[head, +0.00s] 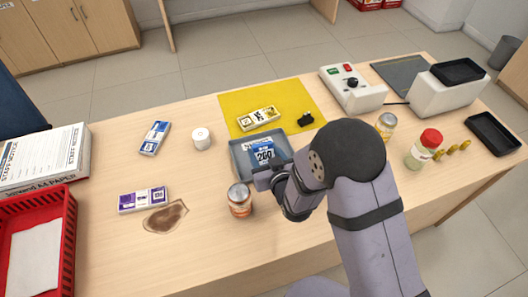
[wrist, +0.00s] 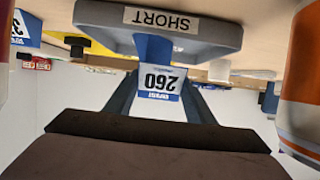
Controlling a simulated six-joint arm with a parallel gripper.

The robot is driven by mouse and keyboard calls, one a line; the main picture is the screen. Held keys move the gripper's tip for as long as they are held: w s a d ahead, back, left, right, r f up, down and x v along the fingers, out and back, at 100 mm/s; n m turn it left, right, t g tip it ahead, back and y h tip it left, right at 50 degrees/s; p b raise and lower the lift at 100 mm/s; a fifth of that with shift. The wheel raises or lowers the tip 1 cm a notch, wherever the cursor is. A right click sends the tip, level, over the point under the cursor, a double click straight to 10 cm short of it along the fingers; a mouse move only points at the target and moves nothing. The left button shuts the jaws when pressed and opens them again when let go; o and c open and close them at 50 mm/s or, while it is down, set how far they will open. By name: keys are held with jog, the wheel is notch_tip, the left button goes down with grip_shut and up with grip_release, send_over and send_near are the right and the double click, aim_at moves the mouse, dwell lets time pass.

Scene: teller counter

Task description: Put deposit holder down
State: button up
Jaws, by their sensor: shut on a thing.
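The deposit holder (head: 263,150) is a small blue and white piece marked 260. It also shows in the wrist view (wrist: 158,82), upside down. My gripper (head: 268,178) is shut on it, with the two dark fingers (wrist: 160,100) on either side of it in the wrist view. In the head view the holder is over a grey-blue tray (head: 239,156). The tray's front wall bears a SHORT label in the wrist view (wrist: 205,38). I cannot tell whether the holder touches the tray floor. My wrist hides the tray's near right part.
A can (head: 239,199) stands close at the tray's near left. Another can (head: 386,125) and a red-capped jar (head: 424,149) stand right. A brown stain (head: 165,217) lies left, beside a purple bundle (head: 143,200).

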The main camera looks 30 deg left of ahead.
jog(key=shift+f, duration=0.2)
jog(key=o, duration=1)
jog(key=shift+o, duration=0.2)
jog(key=shift+r, duration=0.15)
jog(key=shift+r+p, duration=0.5)
jog(key=shift+p, duration=0.05)
jog(key=shift+s+d, duration=0.2)
jog(key=b+v, duration=0.1)
jog(key=v, duration=0.6)
jog(key=shift+b, duration=0.3)
jog(key=shift+w, duration=0.15)
